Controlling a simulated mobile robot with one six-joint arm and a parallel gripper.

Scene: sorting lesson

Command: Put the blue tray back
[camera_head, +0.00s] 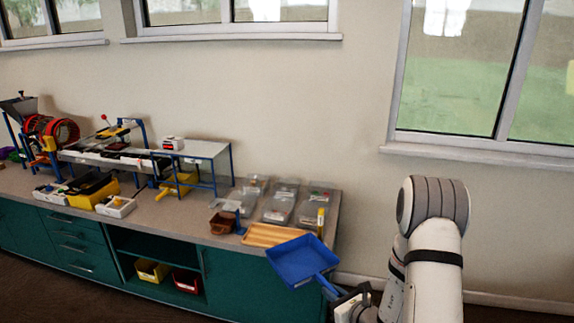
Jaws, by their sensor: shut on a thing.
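The blue tray (297,260) is at the lower middle of the head view, in front of the right end of the counter. It is tilted, with its open face partly toward me. My gripper (334,291) is shut on the tray's handle at its lower right side. The fingertips are small and partly hidden by the wrist. The tray covers part of the cabinet front and the counter's front edge.
A wooden board (262,235) lies on the counter just behind the tray. Several clear containers (278,207) stand behind it. A brown bin (221,223) is to the left. A sorting machine (110,155) and white-topped stand (205,149) fill the counter further left. A wall and window are right.

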